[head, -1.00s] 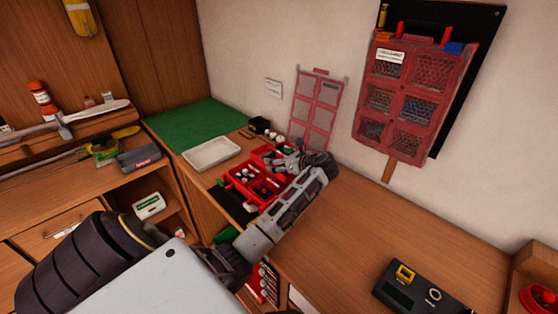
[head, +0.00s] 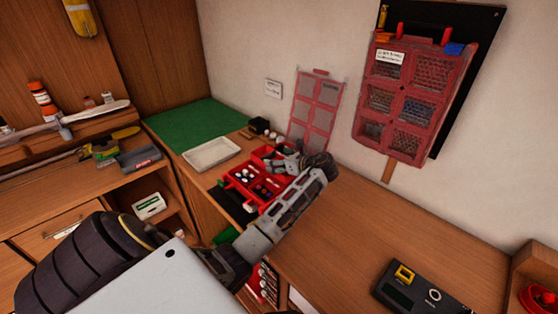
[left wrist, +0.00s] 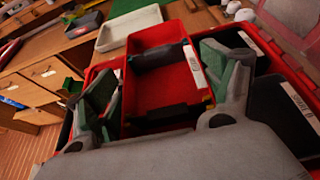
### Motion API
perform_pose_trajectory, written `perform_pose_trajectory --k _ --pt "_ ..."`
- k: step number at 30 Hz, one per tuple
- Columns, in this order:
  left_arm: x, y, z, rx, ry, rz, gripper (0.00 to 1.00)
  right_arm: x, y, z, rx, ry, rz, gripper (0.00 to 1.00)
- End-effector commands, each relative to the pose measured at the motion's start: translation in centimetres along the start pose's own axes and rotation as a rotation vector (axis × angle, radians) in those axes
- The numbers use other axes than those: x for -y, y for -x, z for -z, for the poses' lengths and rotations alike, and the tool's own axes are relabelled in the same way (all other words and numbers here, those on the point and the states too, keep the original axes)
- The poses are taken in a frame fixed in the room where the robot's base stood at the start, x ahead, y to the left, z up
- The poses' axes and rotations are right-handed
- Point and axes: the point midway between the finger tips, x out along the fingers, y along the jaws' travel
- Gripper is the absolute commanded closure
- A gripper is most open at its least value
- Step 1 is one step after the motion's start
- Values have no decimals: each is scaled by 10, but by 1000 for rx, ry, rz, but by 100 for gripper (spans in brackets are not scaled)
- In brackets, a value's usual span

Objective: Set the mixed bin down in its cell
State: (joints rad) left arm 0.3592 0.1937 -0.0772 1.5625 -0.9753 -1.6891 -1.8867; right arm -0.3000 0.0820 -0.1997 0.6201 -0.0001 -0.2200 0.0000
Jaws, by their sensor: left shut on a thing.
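In the left wrist view a red bin (left wrist: 160,92) with a white label on its right side lies between the two green-padded fingers of my left gripper (left wrist: 165,78), which is shut on it. Dark pieces show at its far and near ends. The bin is at the red case (left wrist: 268,45), among dark cells with white labels. Whether its underside touches the cell floor is hidden. In the head view my left gripper (head: 288,163) is over the far part of the red case (head: 235,186), and hides part of it. My right gripper is not in view.
The case's lid (head: 318,105) stands against the wall behind. A pale tray (head: 211,153) and a green mat (head: 190,124) lie to the left. A black device (head: 425,288) lies at the right front. The bench between is clear.

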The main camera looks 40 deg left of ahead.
Motion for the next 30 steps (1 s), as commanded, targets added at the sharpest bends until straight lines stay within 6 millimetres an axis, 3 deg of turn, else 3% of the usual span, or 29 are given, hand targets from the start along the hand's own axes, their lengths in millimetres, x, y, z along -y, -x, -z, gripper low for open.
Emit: perform_pose_trajectory --k 30 --pt "0 -4 11 0 0 0 43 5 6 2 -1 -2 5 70"
